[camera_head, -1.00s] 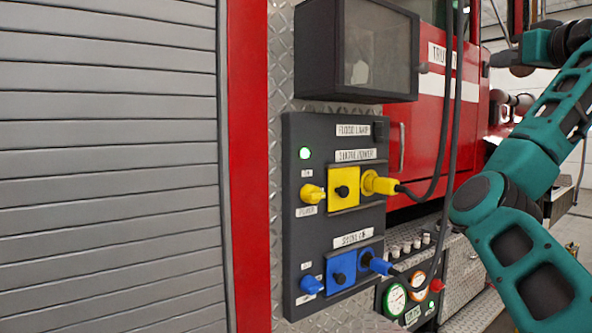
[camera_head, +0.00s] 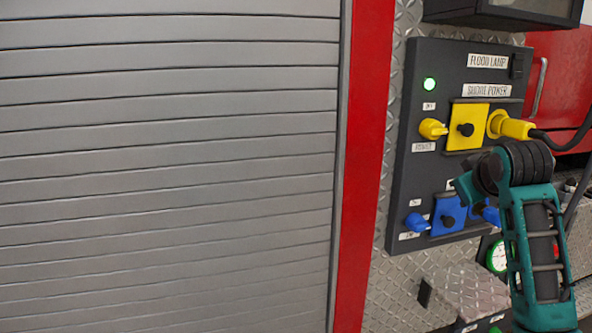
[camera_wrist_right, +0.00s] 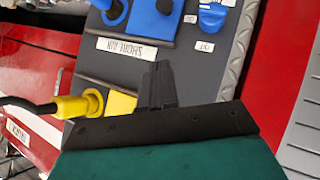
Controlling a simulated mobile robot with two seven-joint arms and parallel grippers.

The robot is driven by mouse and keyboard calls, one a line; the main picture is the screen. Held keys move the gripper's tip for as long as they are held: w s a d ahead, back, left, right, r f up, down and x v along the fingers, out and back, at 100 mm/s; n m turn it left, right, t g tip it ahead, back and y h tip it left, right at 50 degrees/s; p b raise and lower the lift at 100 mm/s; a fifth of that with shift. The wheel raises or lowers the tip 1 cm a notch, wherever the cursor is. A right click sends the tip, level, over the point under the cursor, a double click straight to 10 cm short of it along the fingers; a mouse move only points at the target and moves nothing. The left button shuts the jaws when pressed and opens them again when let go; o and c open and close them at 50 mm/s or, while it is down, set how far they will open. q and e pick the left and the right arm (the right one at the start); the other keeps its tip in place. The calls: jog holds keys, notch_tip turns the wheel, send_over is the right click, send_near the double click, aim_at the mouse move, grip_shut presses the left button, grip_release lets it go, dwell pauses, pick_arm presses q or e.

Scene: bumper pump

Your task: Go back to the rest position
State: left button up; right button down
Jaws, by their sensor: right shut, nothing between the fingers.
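My right gripper (camera_wrist_right: 158,84) shows in the right wrist view as two dark fingers close together, empty, in front of the dark control panel (camera_wrist_right: 190,62). In the head view my right arm comes up from the lower right, in front of the panel's (camera_head: 412,170) lower right part. Its black joint and teal links hide part of the blue plug (camera_head: 489,213). It stands apart from the yellow plug (camera_head: 512,127), as far as I can see. I cannot tell the fingers in the head view. My left gripper is not in view.
The panel has a lit green lamp (camera_head: 429,84), a yellow knob (camera_head: 432,129) and a blue knob (camera_head: 416,222). A black cable (camera_head: 565,146) runs from the yellow plug. A grey shutter (camera_head: 165,170) and a red post (camera_head: 368,165) fill the left; the space before them is clear.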

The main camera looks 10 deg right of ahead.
jog(key=s+a+f+n+g+y, duration=0.1)
jog(key=s+a+f+g, duration=0.1)
jog(key=s+a+f, duration=0.7)
jog(key=s+a+f+n+g+y, duration=0.15)
jog(key=a+f, duration=0.25)
jog(key=f, duration=0.9)
jog(key=s+a+f+g+y, duration=0.1)
jog(key=s+a+f, duration=0.25)
jog(key=s, duration=0.25)
jog(key=s+a+f+m+g+y, duration=0.1)
jog(key=s+a+f, duration=0.1)
jog(key=s+a, duration=0.3)
jog(key=s+a+f+g+y, duration=0.1)
jog(key=s+a+f, duration=0.1)
jog(key=s, duration=0.6)
jog(key=w+a+f+t+y, duration=0.1)
jog(key=w+a+f+t, duration=0.2)
jog(key=w+f+t, duration=0.4)
notch_tip(320, 180, down, 2)
jog(key=shift+f, duration=0.15)
